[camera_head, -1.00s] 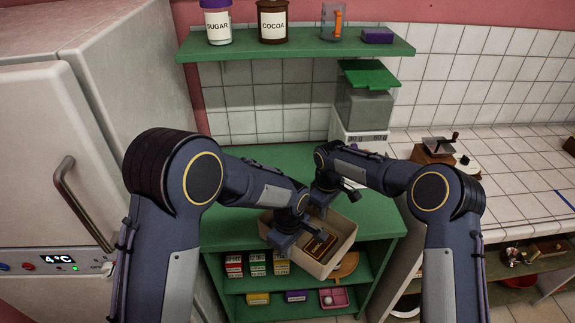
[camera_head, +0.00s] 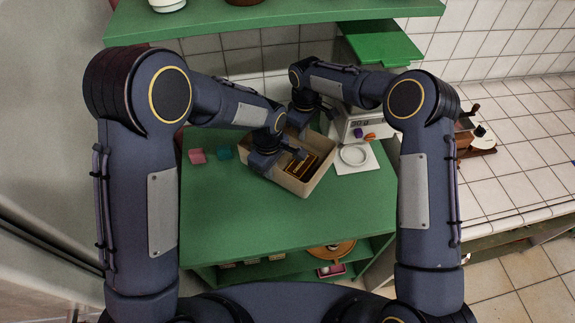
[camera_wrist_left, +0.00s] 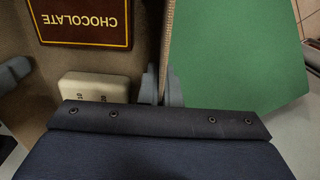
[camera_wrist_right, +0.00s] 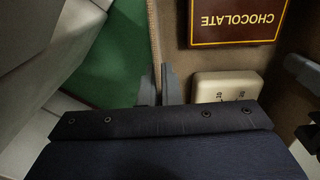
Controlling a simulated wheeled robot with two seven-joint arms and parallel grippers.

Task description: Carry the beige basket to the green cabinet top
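The beige basket (camera_head: 281,180) is over the back part of the green cabinet top (camera_head: 240,215); I cannot tell whether it rests there or hangs just above. Inside lie a dark chocolate box (camera_head: 303,164) and a cream block (camera_wrist_left: 93,87). My left gripper (camera_head: 270,160) is at the basket's left side, its fingers closed around the wall (camera_wrist_left: 167,50) in the left wrist view. My right gripper (camera_head: 299,120) is at the far side, its fingers closed around the wall (camera_wrist_right: 155,45) in the right wrist view. The fingertips are partly hidden.
A white scale (camera_head: 358,128) and a pale board with a ring (camera_head: 354,156) stand close to the basket's right. Pink (camera_head: 197,156) and teal (camera_head: 225,152) items lie left of it. A green shelf (camera_head: 270,22) hangs above. The cabinet's front area is clear.

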